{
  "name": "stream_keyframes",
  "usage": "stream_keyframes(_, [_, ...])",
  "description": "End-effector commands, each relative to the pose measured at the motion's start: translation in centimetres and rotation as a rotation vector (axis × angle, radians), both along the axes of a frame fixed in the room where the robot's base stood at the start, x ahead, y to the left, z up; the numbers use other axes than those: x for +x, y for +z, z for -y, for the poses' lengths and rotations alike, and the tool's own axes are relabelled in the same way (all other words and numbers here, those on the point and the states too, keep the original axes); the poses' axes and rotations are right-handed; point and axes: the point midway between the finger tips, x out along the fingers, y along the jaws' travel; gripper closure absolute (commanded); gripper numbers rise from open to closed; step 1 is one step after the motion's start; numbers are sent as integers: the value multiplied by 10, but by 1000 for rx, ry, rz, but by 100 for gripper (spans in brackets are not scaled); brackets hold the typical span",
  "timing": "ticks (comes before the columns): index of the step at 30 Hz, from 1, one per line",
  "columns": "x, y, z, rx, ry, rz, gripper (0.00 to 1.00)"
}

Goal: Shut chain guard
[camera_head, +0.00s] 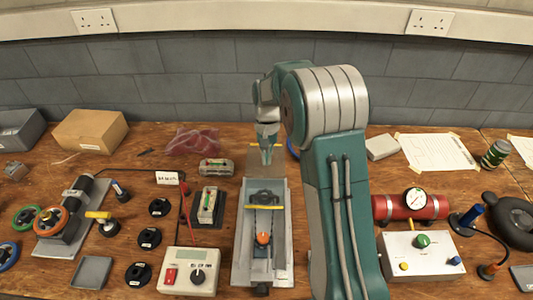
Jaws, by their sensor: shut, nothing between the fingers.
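A long grey metal unit (280,265) lies on the bench in front of me. On it are a dark mechanism, a yellow bar across its middle and an orange knob (263,238). A grey-brown plate (253,172) stands at the unit's far end and looks raised, with a yellow edge at its top; I take it for the chain guard, though its hinge is not clear. My gripper (267,160) is shut and empty, pointing down at this plate and covering part of it. I cannot tell whether the two touch.
A white control box (190,285) with a dial stands left of the unit, near several black discs. Right of my arm are a red cylinder (395,207) with a gauge and a white box (420,268) with knobs. A cardboard box (90,131) stands at the back left.

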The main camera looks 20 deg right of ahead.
Motion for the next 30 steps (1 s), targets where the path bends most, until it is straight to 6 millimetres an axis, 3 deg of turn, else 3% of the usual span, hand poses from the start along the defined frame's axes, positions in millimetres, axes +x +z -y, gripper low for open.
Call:
stream_keyframes(9, [-18, -57, -6, 0, 1, -3, 100])
stream_keyframes(18, [-50, -60, -16, -1, 1, 1, 100])
stream_keyframes(30, [-53, -61, -17, 0, 1, 2, 100])
